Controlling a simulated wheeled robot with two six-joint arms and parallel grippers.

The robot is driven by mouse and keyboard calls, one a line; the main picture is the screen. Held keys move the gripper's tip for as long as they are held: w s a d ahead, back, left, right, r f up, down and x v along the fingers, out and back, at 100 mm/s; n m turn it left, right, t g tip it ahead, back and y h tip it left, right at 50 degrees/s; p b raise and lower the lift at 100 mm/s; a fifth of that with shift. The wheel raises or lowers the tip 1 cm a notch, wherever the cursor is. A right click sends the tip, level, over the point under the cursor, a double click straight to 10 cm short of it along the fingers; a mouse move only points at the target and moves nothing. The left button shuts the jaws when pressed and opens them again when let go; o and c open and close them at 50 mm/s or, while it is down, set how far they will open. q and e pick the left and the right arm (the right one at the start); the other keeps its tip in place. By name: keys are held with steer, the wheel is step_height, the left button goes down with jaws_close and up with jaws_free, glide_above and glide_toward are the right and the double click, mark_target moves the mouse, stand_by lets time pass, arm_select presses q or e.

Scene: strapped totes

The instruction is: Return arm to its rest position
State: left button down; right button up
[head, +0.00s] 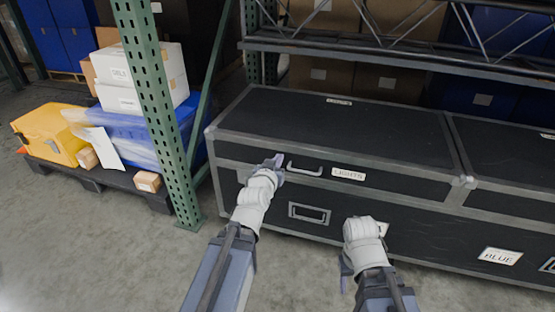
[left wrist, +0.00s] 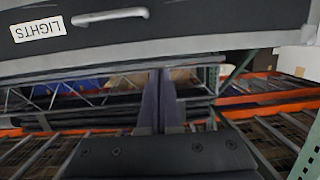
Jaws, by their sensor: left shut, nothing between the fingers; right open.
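My left gripper (head: 275,163) is in front of the large black flight case (head: 330,122), near the left end of its pale handle (head: 305,168). In the left wrist view, its two fingers (left wrist: 161,98) are together with nothing between them. The handle (left wrist: 110,16) and the white "LIGHTS" label (left wrist: 38,30) show at the top of that view, apart from the fingers. My right gripper (head: 345,270) is lower and further right in the head view, in front of the case. Its fingers are small and partly hidden by its wrist; it holds nothing that I can see.
A green rack upright (head: 158,110) stands close to the left of the case. Beyond it a dark pallet (head: 100,179) carries a yellow tote (head: 48,133), a blue wrapped tote (head: 120,135) and white boxes (head: 142,75). The grey floor (head: 95,245) is clear at lower left.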

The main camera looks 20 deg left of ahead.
arm_select(q)
steer(key=shift+d, duration=0.1)
steer(key=s+d+f+m+g+h+p, duration=0.1)
steer(key=s+d+f+m+g, duration=0.1)
steer(key=s+d+f+g, duration=0.4)
steer(key=s+d+f+m+g+h+p, duration=0.1)
steer(key=s+d+f+g+h+p, duration=0.1)
steer(key=d+f, duration=0.35)
steer(key=s+d+f+m+g+y+p, duration=0.15)
steer(key=s+g, duration=0.25)
steer(key=s, duration=0.4)
steer(key=s+d+g+y, duration=0.2)
steer(key=s+d+g, duration=0.15)
steer(key=s, duration=0.55)
step_height(320, 180, up, 38)
steer(key=p, duration=3.8)
steer(key=shift+w+a, duration=0.3)
steer(key=shift+w, duration=0.05)
steer(key=shift+g, duration=0.25)
